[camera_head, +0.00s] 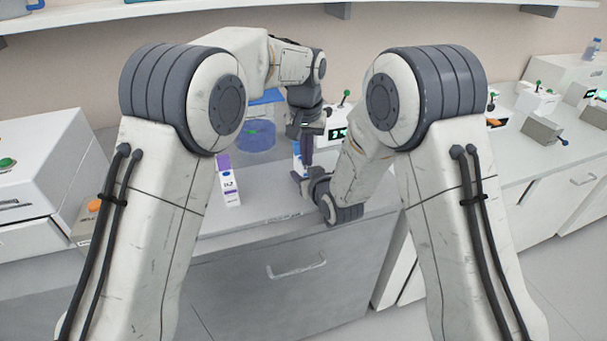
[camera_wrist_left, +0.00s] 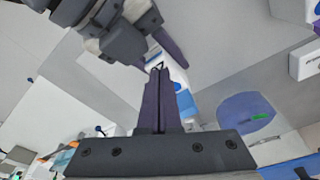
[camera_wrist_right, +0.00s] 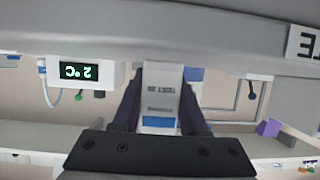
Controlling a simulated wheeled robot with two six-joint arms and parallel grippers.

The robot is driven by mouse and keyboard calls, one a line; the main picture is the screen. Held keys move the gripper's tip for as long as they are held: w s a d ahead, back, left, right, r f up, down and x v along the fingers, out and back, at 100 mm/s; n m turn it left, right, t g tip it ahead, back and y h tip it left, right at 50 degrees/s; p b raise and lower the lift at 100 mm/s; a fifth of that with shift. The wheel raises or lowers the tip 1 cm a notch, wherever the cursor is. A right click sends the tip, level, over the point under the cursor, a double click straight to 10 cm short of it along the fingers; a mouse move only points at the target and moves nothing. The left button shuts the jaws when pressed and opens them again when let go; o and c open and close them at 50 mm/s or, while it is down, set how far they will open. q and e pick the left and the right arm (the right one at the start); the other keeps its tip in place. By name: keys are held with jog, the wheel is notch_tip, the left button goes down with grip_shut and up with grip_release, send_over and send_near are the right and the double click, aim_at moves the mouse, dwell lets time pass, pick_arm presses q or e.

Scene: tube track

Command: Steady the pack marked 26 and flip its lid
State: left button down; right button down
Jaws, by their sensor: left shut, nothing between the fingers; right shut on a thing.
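A white and blue pack stands on the bench, partly hidden behind my grippers in the head view (camera_head: 297,156). In the right wrist view the white pack (camera_wrist_right: 161,100) sits between the fingers of my right gripper (camera_wrist_right: 162,76), with upside-down print and a blue band. My right gripper (camera_head: 298,178) is shut on it low down. My left gripper (camera_head: 307,160) points down beside the pack, shut and empty. In the left wrist view its closed fingers (camera_wrist_left: 160,72) cover part of the pack (camera_wrist_left: 181,92). The lid's state cannot be made out.
Another white carton with a purple top (camera_head: 230,188) stands left on the bench. A blue translucent tub (camera_head: 258,132) and a device with a green display (camera_head: 338,134) stand behind. The bench front between carton and grippers is clear.

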pick_arm(q)
jog(key=shift+r, duration=2.6)
jog(key=w+a, duration=0.3)
jog(key=w, duration=0.5)
jog(key=shift+w, duration=0.3)
jog(key=shift+f, duration=0.1)
jog(key=shift+f, duration=1.8)
jog(key=shift+s+r, duration=0.1)
